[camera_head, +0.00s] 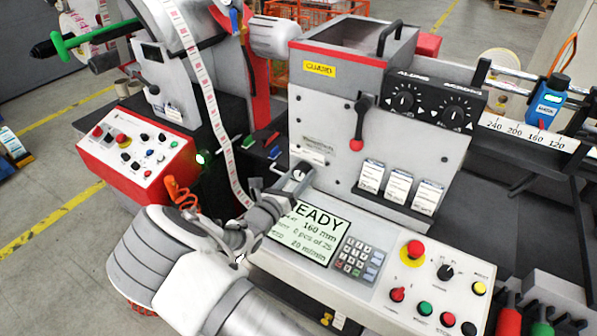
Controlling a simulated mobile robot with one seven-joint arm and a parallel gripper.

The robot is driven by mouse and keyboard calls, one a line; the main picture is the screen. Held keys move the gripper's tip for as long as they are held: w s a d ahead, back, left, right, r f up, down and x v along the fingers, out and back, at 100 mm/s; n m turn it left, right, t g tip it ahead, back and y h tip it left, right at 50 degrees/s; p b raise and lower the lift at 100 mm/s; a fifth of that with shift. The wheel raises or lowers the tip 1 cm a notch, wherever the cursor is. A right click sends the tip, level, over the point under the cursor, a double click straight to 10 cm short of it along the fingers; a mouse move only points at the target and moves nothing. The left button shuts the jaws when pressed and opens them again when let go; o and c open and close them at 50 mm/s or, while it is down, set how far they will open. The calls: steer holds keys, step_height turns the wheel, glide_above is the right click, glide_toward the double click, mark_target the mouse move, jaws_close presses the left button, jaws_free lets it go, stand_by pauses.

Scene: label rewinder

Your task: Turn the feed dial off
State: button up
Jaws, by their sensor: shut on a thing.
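My gripper (292,184) reaches in from the lower left to the upper left corner of the front control panel (385,312). Its fingertips are closed at a small dark knob (300,171), which seems to be the feed dial. The gripper covers much of it, and I cannot read its label or pointer position. My wrist hides the screen's left edge.
The panel also bears a keypad (358,258), a red emergency button (412,250), a black selector (446,272) and coloured buttons. Two black dials (404,98) (454,115) sit higher up. The label web (213,105) runs close left of my gripper.

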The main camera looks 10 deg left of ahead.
steer(key=shift+n+p, duration=0.65)
steer(key=shift+n, duration=0.85)
steer(key=o, duration=1.4)
steer(key=b+v, duration=0.2)
steer(key=v, duration=1.5)
steer(key=shift+s+a, duration=0.15)
steer(key=shift+s, duration=0.05)
